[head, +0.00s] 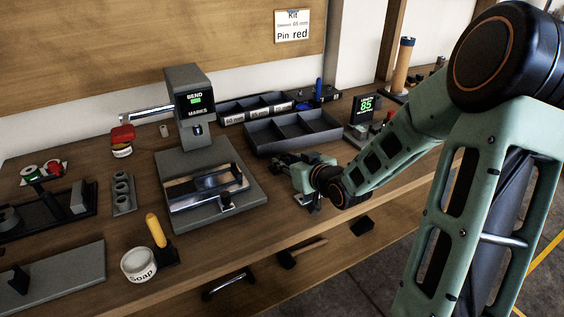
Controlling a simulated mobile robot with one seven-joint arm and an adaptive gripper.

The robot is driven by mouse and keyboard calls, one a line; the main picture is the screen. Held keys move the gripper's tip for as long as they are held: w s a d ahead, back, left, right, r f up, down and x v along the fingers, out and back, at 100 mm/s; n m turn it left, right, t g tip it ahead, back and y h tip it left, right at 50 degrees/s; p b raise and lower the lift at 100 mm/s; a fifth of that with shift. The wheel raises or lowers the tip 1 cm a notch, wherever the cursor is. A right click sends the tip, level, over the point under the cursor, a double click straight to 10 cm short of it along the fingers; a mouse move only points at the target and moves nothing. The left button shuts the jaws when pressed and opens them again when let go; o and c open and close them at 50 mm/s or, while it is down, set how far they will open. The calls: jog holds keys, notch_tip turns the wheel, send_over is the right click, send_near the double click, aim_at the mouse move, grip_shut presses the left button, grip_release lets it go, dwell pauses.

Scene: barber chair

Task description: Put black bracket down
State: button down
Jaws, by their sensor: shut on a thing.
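My gripper (296,168) is over the front of the bench, just right of the grey press base and in front of the divided bin. It is shut on a small dark thing, which I take to be the black bracket. The gripper's own dark parts and the small size hide its shape, and I cannot tell whether it touches the bench. My arm comes in from the right.
The grey press (192,100) has a metal fixture (207,188) on its base. Behind stand a divided bin (290,133) and a green display (366,105). A soap tub (139,265) and yellow-handled tool (156,231) are at front left. A hammer (302,250) lies below.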

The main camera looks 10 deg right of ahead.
jog(key=shift+f, duration=0.1)
jog(key=c, duration=1.5)
grip_release()
